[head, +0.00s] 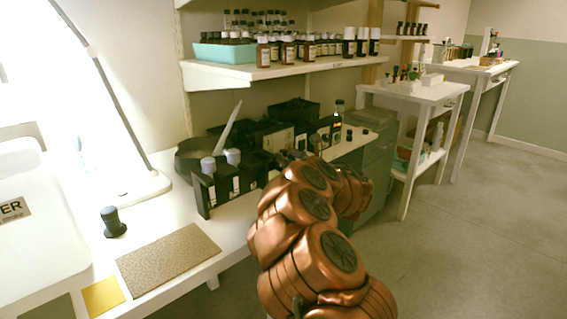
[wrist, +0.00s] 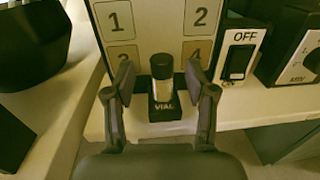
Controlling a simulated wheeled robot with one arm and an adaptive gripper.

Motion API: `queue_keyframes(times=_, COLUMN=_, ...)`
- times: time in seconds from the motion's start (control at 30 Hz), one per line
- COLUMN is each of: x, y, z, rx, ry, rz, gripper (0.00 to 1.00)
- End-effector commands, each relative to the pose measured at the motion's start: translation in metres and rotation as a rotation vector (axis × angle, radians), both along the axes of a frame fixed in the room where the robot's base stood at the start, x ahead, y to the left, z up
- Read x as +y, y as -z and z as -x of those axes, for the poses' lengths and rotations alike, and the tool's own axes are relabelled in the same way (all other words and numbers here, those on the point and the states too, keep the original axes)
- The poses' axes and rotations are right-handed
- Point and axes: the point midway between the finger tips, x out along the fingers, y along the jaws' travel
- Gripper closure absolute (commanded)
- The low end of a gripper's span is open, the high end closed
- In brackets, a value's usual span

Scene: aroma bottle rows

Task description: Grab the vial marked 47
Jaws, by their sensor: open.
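In the wrist view, a small vial (wrist: 161,68) with a dark cap and a pale body stands upright in a black holder (wrist: 165,113) lettered "VIAL". No number 47 is readable on it. My gripper (wrist: 160,88) is open, with one finger on each side of the vial and visible gaps between. In the head view, my copper arm hides the gripper and whatever is in front of it. A black rack (head: 226,190) there holds grey-capped bottles whose labels are too small to read.
Behind the vial is a panel (wrist: 139,22) with numbered squares. A switch marked OFF (wrist: 237,62) and a dark dial box (wrist: 300,55) are at the right. A black bowl (wrist: 32,45) is at the left. A shelf (head: 235,73) of bottles hangs above the bench.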

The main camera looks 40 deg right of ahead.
Motion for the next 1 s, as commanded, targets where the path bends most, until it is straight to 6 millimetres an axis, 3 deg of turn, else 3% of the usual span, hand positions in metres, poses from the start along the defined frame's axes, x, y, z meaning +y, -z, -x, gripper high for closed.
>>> queue_keyframes(times=0.17, x=-0.003, y=0.0013, z=-0.0142, rx=0.0, ry=0.003, rz=-0.003, gripper=0.44)
queue_keyframes(times=0.4, x=-0.0032, y=0.0003, z=-0.0152, rx=0.001, ry=0.004, rz=-0.001, gripper=0.45)
queue_keyframes(times=0.9, x=-0.0032, y=0.0003, z=-0.015, rx=0.001, ry=0.004, rz=-0.001, gripper=0.97)
queue_keyframes(times=1.0, x=-0.0032, y=0.0003, z=-0.015, rx=0.001, ry=0.004, rz=-0.001, gripper=1.0)
